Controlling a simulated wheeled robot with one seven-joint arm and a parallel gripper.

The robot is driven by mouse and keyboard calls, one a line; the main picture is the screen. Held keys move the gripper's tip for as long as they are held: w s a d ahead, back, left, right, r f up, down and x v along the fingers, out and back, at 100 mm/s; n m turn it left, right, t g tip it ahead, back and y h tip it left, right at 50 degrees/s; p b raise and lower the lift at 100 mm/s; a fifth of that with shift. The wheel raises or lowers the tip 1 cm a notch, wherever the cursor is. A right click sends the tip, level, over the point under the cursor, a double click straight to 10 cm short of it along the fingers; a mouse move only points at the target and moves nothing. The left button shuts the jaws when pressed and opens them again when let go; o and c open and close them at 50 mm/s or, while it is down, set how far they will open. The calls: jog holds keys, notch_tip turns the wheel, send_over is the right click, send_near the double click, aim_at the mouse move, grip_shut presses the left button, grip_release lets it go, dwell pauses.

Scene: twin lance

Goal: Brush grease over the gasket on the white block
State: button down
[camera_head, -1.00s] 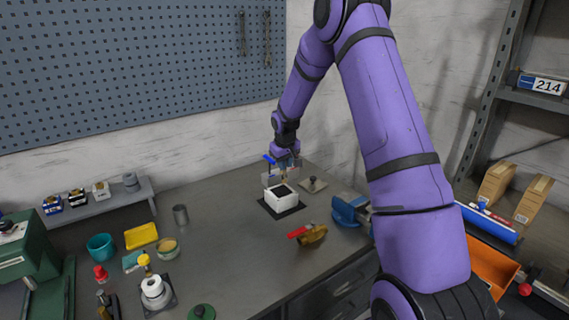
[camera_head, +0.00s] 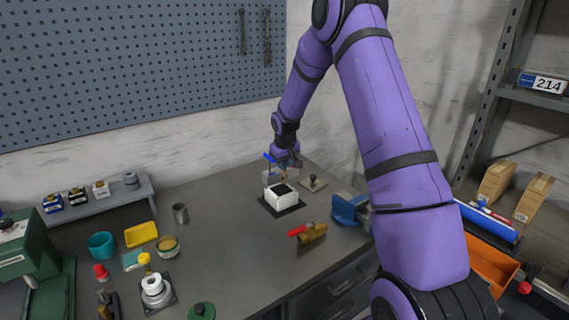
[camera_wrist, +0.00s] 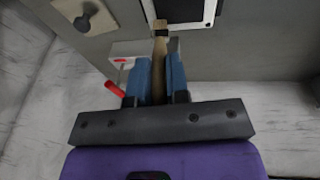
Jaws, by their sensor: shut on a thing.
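The white block (camera_head: 281,198) stands on a dark mat (camera_head: 296,209) near the back of the bench. A dark gasket (camera_head: 281,189) covers most of its top. In the wrist view the block (camera_wrist: 148,8) shows at the top edge, partly cut off, with the dark gasket (camera_wrist: 183,10) inside its white rim. My gripper (camera_wrist: 159,75) is shut on a wooden-handled brush (camera_wrist: 159,58), whose far end lies close to the block's near edge; contact cannot be told. In the head view my gripper (camera_head: 284,166) is just behind the block.
A grey plate with a dark knob (camera_head: 314,183) lies right of the block. A blue vise (camera_head: 348,210) and a red-handled brass valve (camera_head: 308,232) are nearer. A pale box (camera_wrist: 125,48) and red handle (camera_wrist: 115,89) are beside the fingers.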

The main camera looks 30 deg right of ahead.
jog(key=shift+a+f, duration=0.1)
jog(key=shift+a, duration=0.05)
jog(key=shift+a, duration=0.55)
jog(key=shift+a, duration=0.1)
jog(key=shift+s+a, duration=0.1)
jog(key=shift+a, duration=0.5)
jog(key=shift+a, duration=0.1)
jog(key=shift+a, duration=0.5)
jog(key=shift+a, duration=0.15)
jog(key=shift+a, duration=0.55)
jog(key=shift+d, duration=0.15)
